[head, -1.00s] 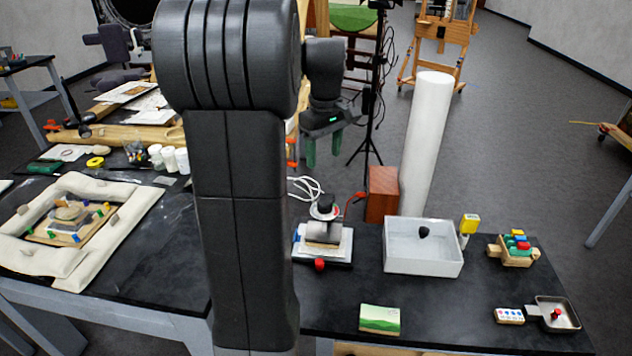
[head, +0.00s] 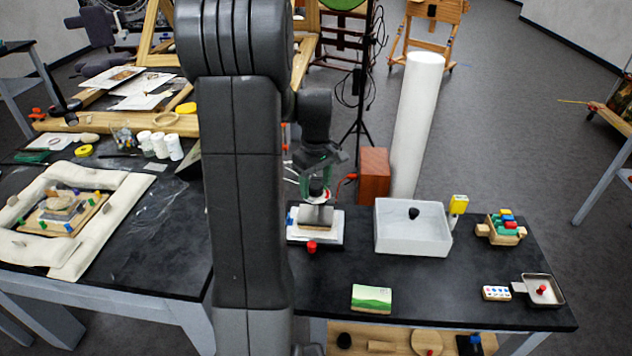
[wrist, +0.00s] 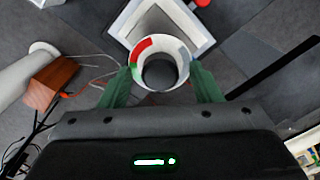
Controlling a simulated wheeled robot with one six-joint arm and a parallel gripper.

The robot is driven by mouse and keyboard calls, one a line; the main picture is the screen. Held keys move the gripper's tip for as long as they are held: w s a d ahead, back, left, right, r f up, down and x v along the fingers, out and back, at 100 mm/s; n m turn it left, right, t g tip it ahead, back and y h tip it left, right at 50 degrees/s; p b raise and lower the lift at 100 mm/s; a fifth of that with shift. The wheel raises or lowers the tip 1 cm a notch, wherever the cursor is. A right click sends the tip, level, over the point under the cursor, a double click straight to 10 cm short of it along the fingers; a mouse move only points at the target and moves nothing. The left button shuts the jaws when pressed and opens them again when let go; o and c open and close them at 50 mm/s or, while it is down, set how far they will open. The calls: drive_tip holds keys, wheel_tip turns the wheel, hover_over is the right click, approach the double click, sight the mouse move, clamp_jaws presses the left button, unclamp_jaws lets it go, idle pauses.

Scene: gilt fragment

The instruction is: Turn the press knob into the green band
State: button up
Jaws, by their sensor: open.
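The press (head: 318,217) stands on the black table in the head view, a grey block on a white base with a red piece at its front. Its round dial (wrist: 143,48) shows in the wrist view as a white ring with a red band at upper left, a green patch at left and a blue-grey patch at right. The dark press knob (wrist: 160,74) is at its middle. My gripper (wrist: 161,70) is open, its green fingers on the left and right of the dial. I cannot tell whether they touch it. My gripper also shows above the press in the head view (head: 318,170).
A white tray (head: 384,246) with a dark lump stands right of the press. A brown wooden box (head: 373,175) and a tall white cylinder (head: 415,125) are behind. A green-and-white card (head: 371,298) lies in front. Cables run beside the press.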

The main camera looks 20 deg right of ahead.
drive_tip(key=shift+f, duration=0.1)
drive_tip(key=c, duration=1)
drive_tip(key=shift+m, duration=0.3)
drive_tip(key=m, duration=0.6)
drive_tip(key=shift+m, duration=0.3)
drive_tip(key=m, duration=0.6)
drive_tip(key=shift+m, duration=0.4)
drive_tip(key=o, duration=1)
